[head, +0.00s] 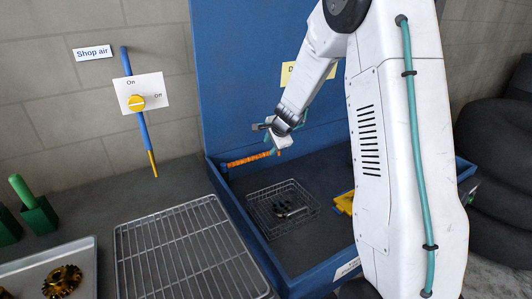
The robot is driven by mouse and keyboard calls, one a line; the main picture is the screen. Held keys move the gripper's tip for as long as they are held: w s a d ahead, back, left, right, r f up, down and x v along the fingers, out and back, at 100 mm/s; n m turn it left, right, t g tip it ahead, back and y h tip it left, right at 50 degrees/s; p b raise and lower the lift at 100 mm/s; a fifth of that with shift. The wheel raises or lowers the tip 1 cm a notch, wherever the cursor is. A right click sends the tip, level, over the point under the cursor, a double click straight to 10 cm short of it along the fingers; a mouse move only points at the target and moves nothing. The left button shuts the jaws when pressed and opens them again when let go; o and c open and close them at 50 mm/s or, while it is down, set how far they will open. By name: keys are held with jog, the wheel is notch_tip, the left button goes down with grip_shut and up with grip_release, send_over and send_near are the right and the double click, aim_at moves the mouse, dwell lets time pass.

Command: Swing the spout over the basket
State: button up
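The spout (248,159) is an orange ribbed tube. It runs from the left inner wall of the blue wash basin toward the right, sloping slightly up in the picture. The wire basket (258,212) sits on the basin floor, in front of and below the spout's tip, with dark and shiny metal parts inside. My gripper (277,151) is at the spout's free end, with its fingers pointing down. The fingers are small and partly hidden, so I cannot tell whether they touch the spout or are closed.
The blue basin (254,237) has raised rims and a tall back panel (235,70). A yellow object (345,202) lies right of the basket, partly behind my arm. A wire rack (185,255) and a tray (28,275) stand left.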

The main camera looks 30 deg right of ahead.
aim_at(264, 154)
jog(key=x, duration=0.6)
jog(key=shift+f, duration=0.1)
jog(key=shift+c, duration=0.3)
jog(key=shift+a, duration=0.1)
grip_shut()
